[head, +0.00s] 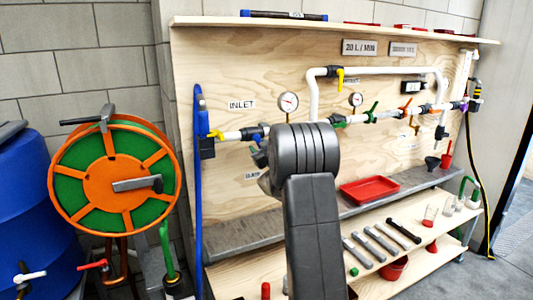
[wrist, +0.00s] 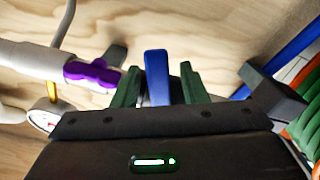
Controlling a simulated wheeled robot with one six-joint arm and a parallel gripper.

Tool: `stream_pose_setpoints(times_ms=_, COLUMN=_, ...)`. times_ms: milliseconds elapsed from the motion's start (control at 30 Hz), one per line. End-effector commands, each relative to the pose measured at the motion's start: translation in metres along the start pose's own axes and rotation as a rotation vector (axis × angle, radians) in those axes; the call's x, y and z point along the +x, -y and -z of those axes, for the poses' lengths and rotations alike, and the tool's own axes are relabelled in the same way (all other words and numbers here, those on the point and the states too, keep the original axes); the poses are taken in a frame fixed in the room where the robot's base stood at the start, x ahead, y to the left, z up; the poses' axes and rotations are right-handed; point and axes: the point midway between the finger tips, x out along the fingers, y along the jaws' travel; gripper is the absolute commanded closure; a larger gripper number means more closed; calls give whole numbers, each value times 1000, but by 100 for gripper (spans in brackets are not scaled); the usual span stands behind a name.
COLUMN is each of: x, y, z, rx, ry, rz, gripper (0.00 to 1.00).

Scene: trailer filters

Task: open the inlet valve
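The INLET label (head: 242,104) is on the plywood board, above a white pipe (head: 232,135) with a dark blue fitting (head: 251,133). In the wrist view, a blue lever (wrist: 157,75) stands between the two green fingers of my gripper (wrist: 160,88). Narrow gaps show on both sides of the lever, so the gripper looks open around it. A purple fitting (wrist: 91,74) on a white pipe (wrist: 30,60) lies left of the fingers. In the head view my own wrist hides the fingers and most of the lever.
A pressure gauge (head: 288,102) is just above my wrist. A yellow handle (head: 216,133) and a blue upright hose (head: 198,180) are to the left, beside an orange and green reel (head: 90,185). A red tray (head: 369,189) sits on the shelf at right.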

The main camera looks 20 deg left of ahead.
Motion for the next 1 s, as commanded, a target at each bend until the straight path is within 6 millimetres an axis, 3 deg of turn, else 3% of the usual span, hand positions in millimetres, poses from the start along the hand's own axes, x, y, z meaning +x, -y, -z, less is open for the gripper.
stream_pose_setpoints(times_ms=600, x=-115, y=-1, z=0, rx=-1, ry=0, rz=-2, gripper=61)
stream_pose_setpoints(times_ms=800, x=-130, y=0, z=0, rx=-1, ry=0, rz=0, gripper=61)
stream_pose_setpoints(times_ms=1000, x=-132, y=0, z=0, rx=0, ry=0, rz=0, gripper=61)
